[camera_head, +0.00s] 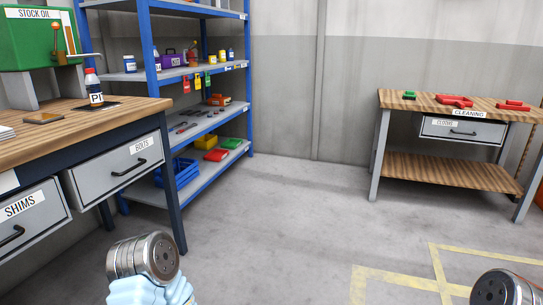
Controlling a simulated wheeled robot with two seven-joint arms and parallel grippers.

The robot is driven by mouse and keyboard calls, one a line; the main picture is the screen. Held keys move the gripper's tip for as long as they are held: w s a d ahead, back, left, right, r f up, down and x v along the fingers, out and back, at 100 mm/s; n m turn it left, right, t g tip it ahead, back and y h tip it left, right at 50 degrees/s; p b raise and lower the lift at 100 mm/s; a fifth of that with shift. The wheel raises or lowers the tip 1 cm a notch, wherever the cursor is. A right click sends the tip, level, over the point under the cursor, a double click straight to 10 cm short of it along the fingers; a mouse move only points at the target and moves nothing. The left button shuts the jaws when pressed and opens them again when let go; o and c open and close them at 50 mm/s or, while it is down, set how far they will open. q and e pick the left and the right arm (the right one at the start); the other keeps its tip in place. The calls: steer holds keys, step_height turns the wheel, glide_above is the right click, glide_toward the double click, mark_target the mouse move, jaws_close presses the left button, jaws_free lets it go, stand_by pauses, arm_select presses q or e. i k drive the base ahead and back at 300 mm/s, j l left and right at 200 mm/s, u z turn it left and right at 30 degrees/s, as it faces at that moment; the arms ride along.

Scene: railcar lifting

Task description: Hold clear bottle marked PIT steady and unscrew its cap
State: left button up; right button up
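The bottle marked PIT (95,88) stands upright on the wooden workbench (60,133) at the left, near its back right part. It has a red cap (90,71) on top and a white label with dark letters. A dark flat patch lies around its base. Parts of my two arms show at the bottom edge, one at lower left and one at lower right. Neither gripper's fingers show, and both arms are apart from the bottle.
A brown flat item (44,118) lies in front. Blue shelving (150,60) stands right of the bench. A CLEANING table (420,100) is far right. The middle floor is clear.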

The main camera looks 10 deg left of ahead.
mark_target(93, 84)
steer(key=i+u, duration=0.4)
steer(key=i+l+u, duration=0.25)
steer(key=u, duration=0.15)
steer(key=i+l+u, duration=0.25)
steer(key=u, duration=0.15)
steer(key=i+l+u, duration=0.25)
steer(key=u, duration=0.15)
steer(key=l, duration=0.1)
